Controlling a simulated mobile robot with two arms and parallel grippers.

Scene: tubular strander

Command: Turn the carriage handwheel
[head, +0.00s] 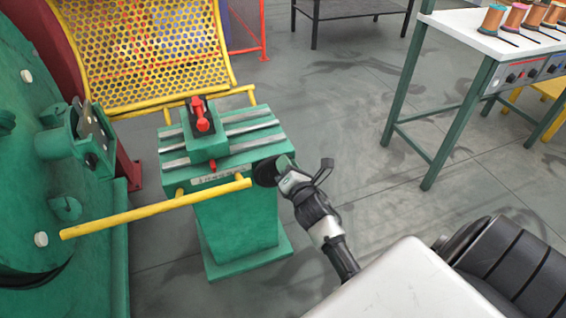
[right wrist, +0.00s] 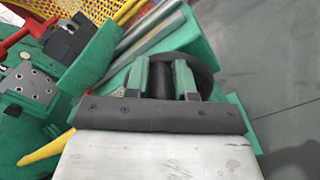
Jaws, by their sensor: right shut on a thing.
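The carriage handwheel (head: 264,174) is a dark round wheel at the right end of the green pedestal in the head view, partly covered by my right gripper (head: 290,181). In the right wrist view, the dark handwheel (right wrist: 204,70) shows behind and beside the fingers. My right gripper (right wrist: 161,80) is shut on a dark cylindrical part of it between the two fingers. The green carriage (head: 206,147) with a red-and-black clamp sits on the grey rails of the pedestal. My left gripper is not in view.
A yellow bar (head: 150,209) runs along the pedestal's near side. A yellow mesh guard (head: 145,55) and large green machine (head: 40,180) stand at left. A white table (head: 480,30) with several spools is at upper right. The floor between is clear.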

